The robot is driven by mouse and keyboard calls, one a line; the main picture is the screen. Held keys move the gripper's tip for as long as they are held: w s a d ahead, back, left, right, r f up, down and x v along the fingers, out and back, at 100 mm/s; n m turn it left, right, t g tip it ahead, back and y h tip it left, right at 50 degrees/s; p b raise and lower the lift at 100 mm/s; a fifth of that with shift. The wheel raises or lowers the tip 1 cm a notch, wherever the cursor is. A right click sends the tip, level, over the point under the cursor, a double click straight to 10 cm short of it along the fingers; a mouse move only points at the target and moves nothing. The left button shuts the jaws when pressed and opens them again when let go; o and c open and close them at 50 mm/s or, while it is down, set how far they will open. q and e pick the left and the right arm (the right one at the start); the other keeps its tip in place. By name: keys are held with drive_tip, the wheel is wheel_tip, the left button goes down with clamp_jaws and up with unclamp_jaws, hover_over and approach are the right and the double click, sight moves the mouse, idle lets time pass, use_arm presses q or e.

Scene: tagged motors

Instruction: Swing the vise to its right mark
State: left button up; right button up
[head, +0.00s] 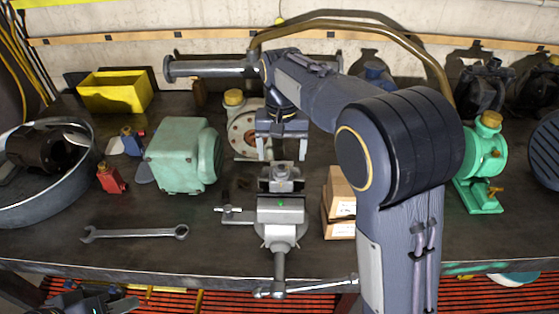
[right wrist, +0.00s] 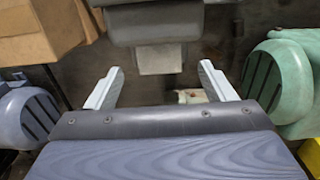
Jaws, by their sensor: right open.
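The grey vise (head: 283,214) is mounted near the front edge of the bench, with its handle bar (head: 322,286) hanging over the edge and a small green dot on its body. My right gripper (head: 282,154) points down just behind the vise jaws, open and empty. In the right wrist view, its two pale fingers (right wrist: 161,67) are apart with a grey part of the vise (right wrist: 160,57) ahead between them; I cannot tell whether they touch. My left gripper (head: 97,303) is partly cut off at the bottom left, below the bench edge. I cannot make out the right mark.
Cardboard boxes (head: 339,212) stand close right of the vise. A pale green motor (head: 182,156) and a wrench (head: 135,233) are to its left. A cream pump (head: 241,132) stands behind. A green pump (head: 484,160) stands at right. My right arm hides part of the bench.

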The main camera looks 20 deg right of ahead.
sight(282, 162)
drive_tip(key=shift+f, duration=1.9)
drive_tip(key=c, duration=1.4)
